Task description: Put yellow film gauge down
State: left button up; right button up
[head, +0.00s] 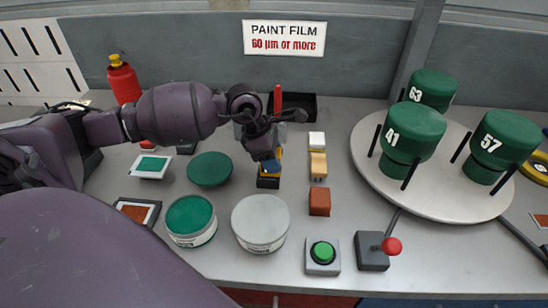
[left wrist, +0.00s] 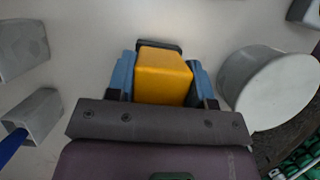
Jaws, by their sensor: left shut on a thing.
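The yellow film gauge (left wrist: 164,76) is a yellow block between the blue fingers of my left gripper (left wrist: 162,80) in the left wrist view. In the head view, my left gripper (head: 272,164) points down, with a little of the yellow gauge (head: 279,156) showing beside the fingers. A dark block-like base (head: 268,182) is right below the fingers; I cannot tell whether the gauge touches it. My right gripper is not in view.
White, tan and red-brown blocks (head: 319,202) stand in a column to the right. Open green paint (head: 191,217) and a grey-lidded can (head: 260,222) stand in front. A green button (head: 322,253), a red-knobbed lever (head: 391,246) and a turntable (head: 440,190) with green cylinders are to the right.

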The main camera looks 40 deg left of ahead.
pick_arm(q)
jog(key=shift+f, duration=0.25)
jog(key=o, duration=0.8)
jog(key=shift+o, duration=0.2)
jog(key=shift+a+r, duration=0.1)
jog(key=shift+r, duration=0.4)
jog(key=v, duration=1.1)
jog(key=shift+r+p, duration=0.25)
jog(key=shift+p, duration=0.2)
jog(key=shift+s, duration=0.1)
